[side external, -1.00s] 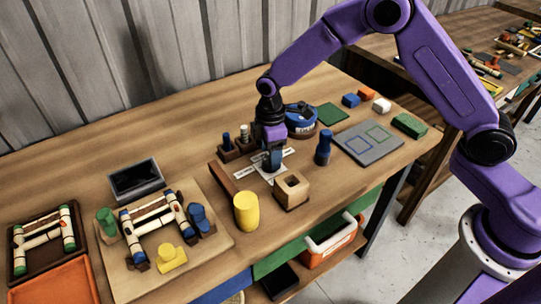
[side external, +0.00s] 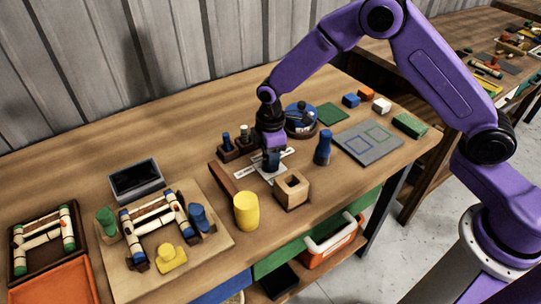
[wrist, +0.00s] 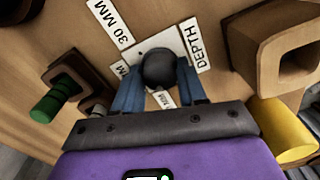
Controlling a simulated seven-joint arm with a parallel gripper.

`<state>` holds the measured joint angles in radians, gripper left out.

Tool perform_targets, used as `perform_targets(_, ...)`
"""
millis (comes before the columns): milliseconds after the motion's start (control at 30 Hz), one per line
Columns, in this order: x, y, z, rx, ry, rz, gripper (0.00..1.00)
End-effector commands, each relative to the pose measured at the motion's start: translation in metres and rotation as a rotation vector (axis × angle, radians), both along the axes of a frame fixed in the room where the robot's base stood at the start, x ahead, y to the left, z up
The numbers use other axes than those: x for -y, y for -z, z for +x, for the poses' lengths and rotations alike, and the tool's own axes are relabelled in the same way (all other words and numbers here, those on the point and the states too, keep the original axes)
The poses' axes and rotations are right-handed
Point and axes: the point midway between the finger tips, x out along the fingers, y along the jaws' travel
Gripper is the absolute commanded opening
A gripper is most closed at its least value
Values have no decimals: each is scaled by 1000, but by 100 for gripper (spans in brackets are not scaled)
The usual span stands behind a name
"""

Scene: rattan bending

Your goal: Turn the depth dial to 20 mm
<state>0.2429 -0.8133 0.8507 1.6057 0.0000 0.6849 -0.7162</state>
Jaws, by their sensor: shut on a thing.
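The depth dial shows in the wrist view as a dark round knob (wrist: 158,68) on a white plate (wrist: 150,46). A label reading "DEPTH" (wrist: 195,46) lies right of it and a label reading "30 MM" (wrist: 110,24) lies upper left. Other labels near it are partly hidden, and I cannot read 20 mm. My gripper (wrist: 157,82) has its blue fingers on both sides of the knob, shut on it. In the side view my gripper (side external: 271,162) points down over the white plate and hides the knob. I cannot see a pointer on the dial.
A hollow wooden block (side external: 291,190) and a yellow cylinder (side external: 246,211) stand close in front. A blue peg-shaped piece (side external: 322,148) is to the right. A wooden holder with pegs (side external: 237,146) is behind left. A grey board (side external: 367,143) lies farther right.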

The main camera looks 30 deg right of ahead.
Motion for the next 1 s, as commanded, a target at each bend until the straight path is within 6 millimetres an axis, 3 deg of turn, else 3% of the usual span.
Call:
perform_targets(267, 0, 0, -1, -2, 139, -2, 11)
perform_targets(1000, -1, -1, -1, -1, 798, -1, 11)
